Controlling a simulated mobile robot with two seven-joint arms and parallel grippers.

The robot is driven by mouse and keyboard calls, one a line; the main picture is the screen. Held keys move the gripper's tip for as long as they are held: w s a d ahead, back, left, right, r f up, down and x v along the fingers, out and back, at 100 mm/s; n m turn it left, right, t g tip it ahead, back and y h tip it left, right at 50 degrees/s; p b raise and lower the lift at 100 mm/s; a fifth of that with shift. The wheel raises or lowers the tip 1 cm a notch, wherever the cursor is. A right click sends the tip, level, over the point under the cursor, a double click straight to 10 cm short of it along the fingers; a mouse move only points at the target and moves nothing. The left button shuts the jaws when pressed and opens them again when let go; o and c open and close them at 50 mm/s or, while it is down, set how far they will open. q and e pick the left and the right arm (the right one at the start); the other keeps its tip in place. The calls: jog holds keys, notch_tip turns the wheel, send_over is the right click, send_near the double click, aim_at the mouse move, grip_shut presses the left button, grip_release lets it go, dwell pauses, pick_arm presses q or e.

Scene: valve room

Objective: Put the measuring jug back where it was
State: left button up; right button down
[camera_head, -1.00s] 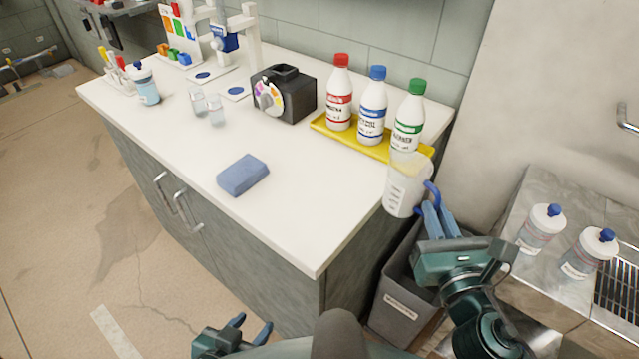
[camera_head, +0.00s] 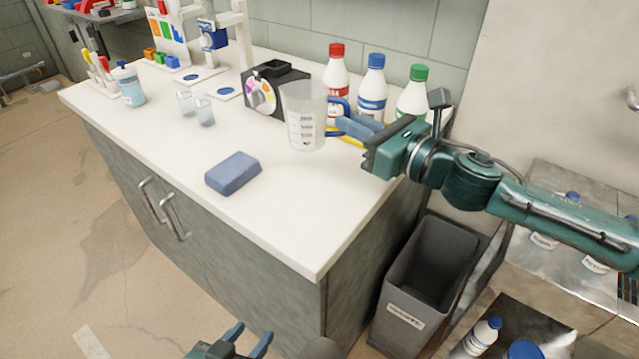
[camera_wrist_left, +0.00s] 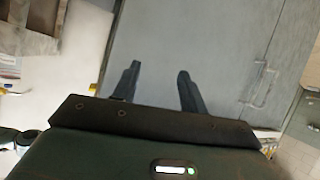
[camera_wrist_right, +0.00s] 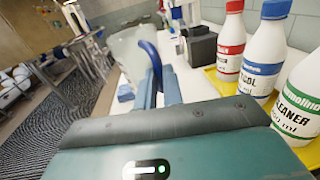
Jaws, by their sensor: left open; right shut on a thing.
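The measuring jug (camera_head: 304,118) is clear with dark graduation marks and a blue handle. It is upright over the counter (camera_head: 290,200), in front of the black box with the colour dial; I cannot tell whether its base touches the counter. My right gripper (camera_head: 342,124) is shut on the jug's blue handle, from the right. In the right wrist view the jug (camera_wrist_right: 134,55) shows beyond the fingers, with the handle between them. My left gripper (camera_head: 250,338) is open and empty, low in front of the cabinet; its spread fingers (camera_wrist_left: 158,85) face the cabinet door in the left wrist view.
Red-, blue- and green-capped bottles (camera_head: 372,85) stand on a yellow tray (camera_wrist_right: 215,82) close to my right gripper. A blue sponge (camera_head: 233,173), two small glasses (camera_head: 204,110) and the black box (camera_head: 270,88) are on the counter. A grey bin (camera_head: 420,285) stands right of the cabinet.

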notch_tip(320, 180, down, 9)
jog(key=shift+r+b, duration=0.1)
jog(key=shift+b, duration=0.95)
jog(key=shift+f, duration=0.25)
pick_arm(q)
jog(key=shift+f+n, duration=0.3)
jog(key=shift+f, duration=0.45)
pick_arm(e)
jog(key=shift+f, duration=0.15)
jog(key=c, duration=2)
grip_release()
jog(key=shift+f, duration=0.1)
pick_arm(q)
jog(key=shift+f, duration=0.1)
pick_arm(e)
jog(key=o, duration=0.5)
